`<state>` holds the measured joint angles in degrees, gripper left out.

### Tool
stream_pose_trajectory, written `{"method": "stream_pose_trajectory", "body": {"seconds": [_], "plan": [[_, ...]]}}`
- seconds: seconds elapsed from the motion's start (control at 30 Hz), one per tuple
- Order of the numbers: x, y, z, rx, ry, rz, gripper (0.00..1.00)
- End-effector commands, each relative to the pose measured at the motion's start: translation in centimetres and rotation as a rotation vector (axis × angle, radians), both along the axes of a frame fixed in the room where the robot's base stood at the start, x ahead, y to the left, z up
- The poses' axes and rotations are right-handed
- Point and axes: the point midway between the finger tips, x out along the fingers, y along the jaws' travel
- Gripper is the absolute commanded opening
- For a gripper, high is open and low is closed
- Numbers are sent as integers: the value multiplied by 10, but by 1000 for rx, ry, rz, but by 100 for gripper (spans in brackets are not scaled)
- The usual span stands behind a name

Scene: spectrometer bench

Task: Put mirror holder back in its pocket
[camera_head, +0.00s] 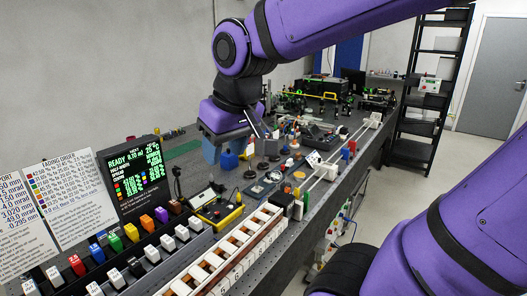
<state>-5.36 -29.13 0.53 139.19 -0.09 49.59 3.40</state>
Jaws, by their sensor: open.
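My gripper (256,131) is at the end of my purple arm, above the middle of the bench, partly hidden by its own wrist. Its jaws are open, and I see nothing held between them. I cannot tell for certain which small part is the mirror holder; several small parts lie crowded below and right of the gripper. A long white rack with a row of numbered pockets (224,262) runs along the front edge of the bench. I cannot tell which pocket belongs to the mirror holder.
A dark display with green text (135,178) and printed sheets (79,200) stand at the left. Coloured and white blocks stand in rows before them. A yellow-edged device (216,208) lies behind the rack. A white rail (345,150) runs along the right side. Dark shelving (432,90) stands beyond.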

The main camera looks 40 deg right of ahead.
Motion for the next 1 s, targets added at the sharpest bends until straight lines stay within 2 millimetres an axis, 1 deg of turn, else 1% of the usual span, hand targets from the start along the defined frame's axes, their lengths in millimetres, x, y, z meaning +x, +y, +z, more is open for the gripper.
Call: {"method": "stream_pose_trajectory", "body": {"seconds": [0.03, 0.1, 0.2, 0.33, 0.5, 1.0], "plan": [[-15, -7, 4, 0, -26, -12, 48], [-32, -14, 7, -2, -50, -25, 48], [-52, -21, 8, -5, -78, -35, 48], [-67, -25, 8, -8, -101, -46, 48], [-73, -27, 7, -9, -107, -50, 48], [-73, -27, 7, -10, -107, -49, 48]]}}
